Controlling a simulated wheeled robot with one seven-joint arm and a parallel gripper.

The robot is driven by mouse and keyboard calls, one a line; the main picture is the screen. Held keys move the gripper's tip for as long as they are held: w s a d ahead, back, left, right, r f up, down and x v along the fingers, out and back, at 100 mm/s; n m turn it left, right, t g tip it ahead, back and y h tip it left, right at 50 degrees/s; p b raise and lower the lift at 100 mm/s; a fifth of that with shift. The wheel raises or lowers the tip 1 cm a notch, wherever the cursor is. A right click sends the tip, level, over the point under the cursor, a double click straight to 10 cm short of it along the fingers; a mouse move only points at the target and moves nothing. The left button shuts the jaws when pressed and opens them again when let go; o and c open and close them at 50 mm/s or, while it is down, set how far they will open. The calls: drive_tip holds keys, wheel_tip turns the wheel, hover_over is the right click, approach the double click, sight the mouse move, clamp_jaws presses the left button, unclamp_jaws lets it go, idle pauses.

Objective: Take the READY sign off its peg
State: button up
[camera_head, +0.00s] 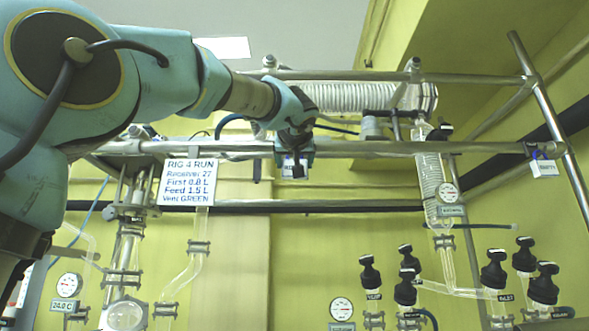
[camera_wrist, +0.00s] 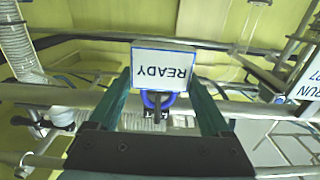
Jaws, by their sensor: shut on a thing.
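The READY sign (camera_wrist: 163,66) is a white plate with a blue border, and its lettering is upside down in the wrist view. A blue loop (camera_wrist: 150,100) shows at its edge, between the fingers. My gripper (camera_wrist: 163,95) is shut on the READY sign, with one finger on each side. In the head view my gripper (camera_head: 294,162) is at the upper horizontal rail (camera_head: 400,148), near the middle. The peg is hidden behind the gripper and sign, and I cannot tell whether the loop is still around it.
A white RIG 4 RUN board (camera_head: 187,182) hangs left of my gripper. A coiled glass condenser (camera_head: 350,97) lies behind the rail. A small white sign (camera_head: 544,168) hangs at the far right. Black-capped valves (camera_head: 405,290) stand below right.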

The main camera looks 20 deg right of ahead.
drive_tip(key=c, duration=0.4)
drive_tip(key=shift+r, duration=0.25)
